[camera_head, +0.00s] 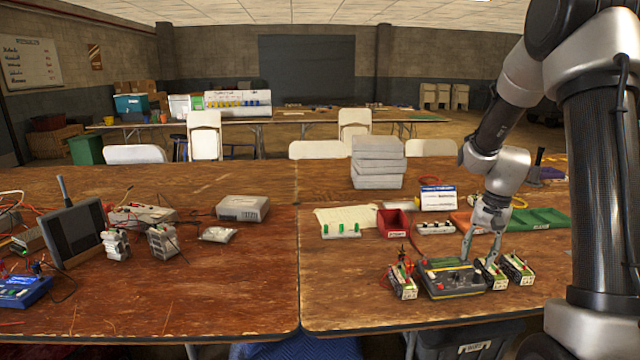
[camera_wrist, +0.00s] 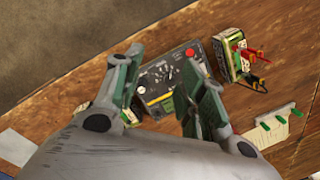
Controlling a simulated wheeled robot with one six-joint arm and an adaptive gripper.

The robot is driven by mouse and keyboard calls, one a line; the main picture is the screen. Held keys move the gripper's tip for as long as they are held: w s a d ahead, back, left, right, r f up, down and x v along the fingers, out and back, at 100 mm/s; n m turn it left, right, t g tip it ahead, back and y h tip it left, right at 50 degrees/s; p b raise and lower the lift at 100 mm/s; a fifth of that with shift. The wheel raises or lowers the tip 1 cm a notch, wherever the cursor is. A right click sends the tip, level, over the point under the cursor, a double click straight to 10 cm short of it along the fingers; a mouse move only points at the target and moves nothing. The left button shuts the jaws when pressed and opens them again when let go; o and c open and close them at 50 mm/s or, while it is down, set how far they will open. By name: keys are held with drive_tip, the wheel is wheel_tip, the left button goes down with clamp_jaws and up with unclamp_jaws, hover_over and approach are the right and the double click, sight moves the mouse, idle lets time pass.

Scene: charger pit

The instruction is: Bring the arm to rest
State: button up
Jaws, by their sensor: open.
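My gripper (camera_head: 481,250) is open and points down over the right-hand table, just above and behind the right part of the dark charger (camera_head: 447,283). In the wrist view its two green-grey fingers (camera_wrist: 160,62) are spread, with the charger (camera_wrist: 172,78) and its red knob between and beyond them. Nothing shows between the fingertips. Whether a finger touches the charger or a battery cannot be told. One battery (camera_head: 403,282) with red and black clips stands left of the charger. Two more, a near one (camera_head: 493,275) and a far one (camera_head: 517,268), stand to its right.
Behind are a red bin (camera_head: 393,223), a plate with green pegs (camera_head: 341,231), a green tray (camera_head: 541,219), a white-and-blue sign (camera_head: 438,198) and stacked grey boxes (camera_head: 377,170). Electronics and wires crowd the left table (camera_head: 240,277). The right table's front left is clear.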

drive_tip(key=s+a+r+n+t, duration=0.2)
drive_tip(key=s+a+r+n, duration=0.1)
drive_tip(key=s+r, duration=0.7)
drive_tip(key=s+a+r+n+t+h, duration=0.1)
drive_tip(key=s+a+r+n, duration=0.3)
drive_tip(key=s+r, duration=0.6)
drive_tip(key=s+n+t, duration=0.1)
drive_tip(key=s, duration=0.3)
drive_tip(key=shift+s+a, duration=0.3)
drive_tip(key=shift+s, duration=0.05)
